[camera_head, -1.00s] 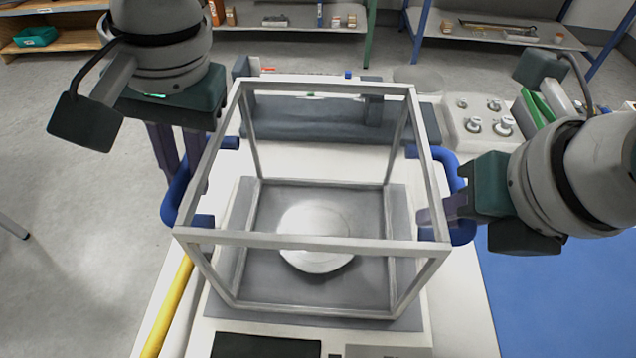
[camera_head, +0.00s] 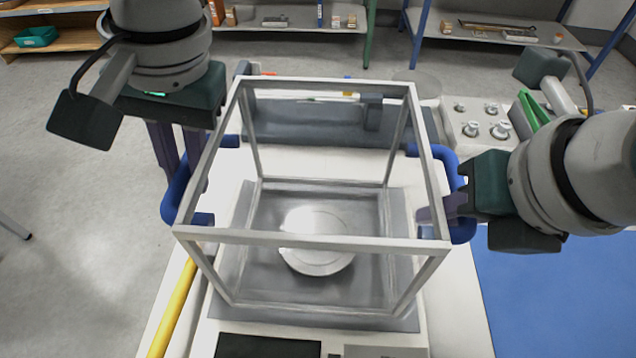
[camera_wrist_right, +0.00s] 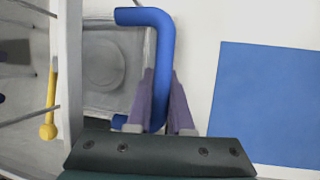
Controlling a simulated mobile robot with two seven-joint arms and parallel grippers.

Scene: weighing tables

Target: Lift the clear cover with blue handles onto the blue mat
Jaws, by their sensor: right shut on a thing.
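The clear cover (camera_head: 318,242) is a box with a pale frame, see-through sides and blue handles left and right. It appears raised slightly over the grey weighing plate, around and above the round pan (camera_head: 316,258). My right gripper (camera_head: 437,217) is shut on the right blue handle (camera_head: 462,230), which also shows between its fingers in the right wrist view (camera_wrist_right: 150,20). My left gripper (camera_head: 187,180) is at the left blue handle (camera_head: 174,200), its fingers beside it; their grip is partly hidden. The blue mat (camera_head: 560,300) lies at the right, partly behind my right arm.
A yellow bar (camera_head: 172,308) runs along the table's left side. Metal weights (camera_head: 482,118) stand in a pale tray at the back right. A dark grey block (camera_head: 330,122) stands behind the plate. The blue mat looks bare in the right wrist view (camera_wrist_right: 265,100).

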